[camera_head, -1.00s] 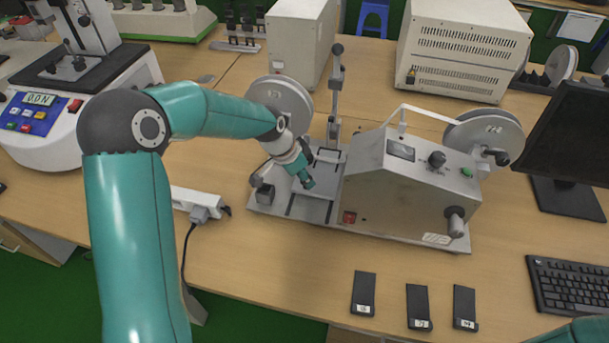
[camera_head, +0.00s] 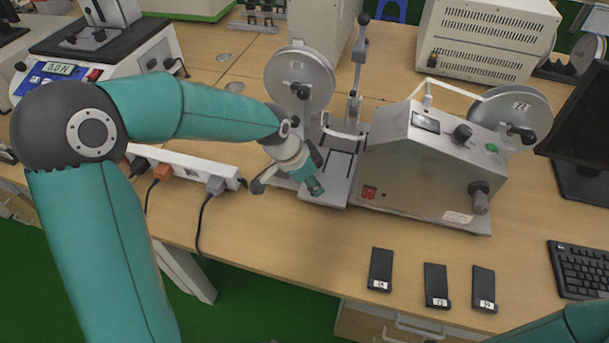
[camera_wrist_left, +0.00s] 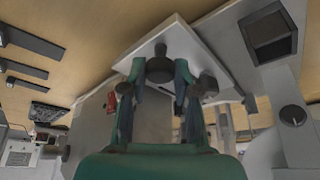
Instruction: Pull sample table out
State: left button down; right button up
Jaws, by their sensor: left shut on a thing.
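The sample table (camera_head: 340,186) is a flat light-grey plate at the left part of the grey tester (camera_head: 425,170). Its front end sticks out past the tester's base over the wooden bench. In the left wrist view the sample table (camera_wrist_left: 187,40) is a pale slab with a dark round knob (camera_wrist_left: 160,70) at its end. My left gripper (camera_head: 314,187) is at the front end of the table, shut on the knob; the fingers (camera_wrist_left: 160,88) sit on both sides of it in the wrist view. In the head view the knob is hidden behind the gripper. My right gripper is out of view.
Several dark samples, such as this one (camera_head: 381,270), lie on the bench in front of the tester. A white power strip (camera_head: 185,163) with plugs lies left of my left gripper. A keyboard (camera_head: 580,268) and monitor (camera_head: 583,150) stand at right. The bench just before the table is clear.

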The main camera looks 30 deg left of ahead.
pick_arm(q)
jog(key=shift+s, duration=0.15)
jog(key=c, duration=0.9)
grip_release()
jog(key=shift+r, duration=0.1)
jog(key=v, duration=1.1)
jog(key=shift+s+r, duration=0.2)
jog(key=shift+r, duration=0.1)
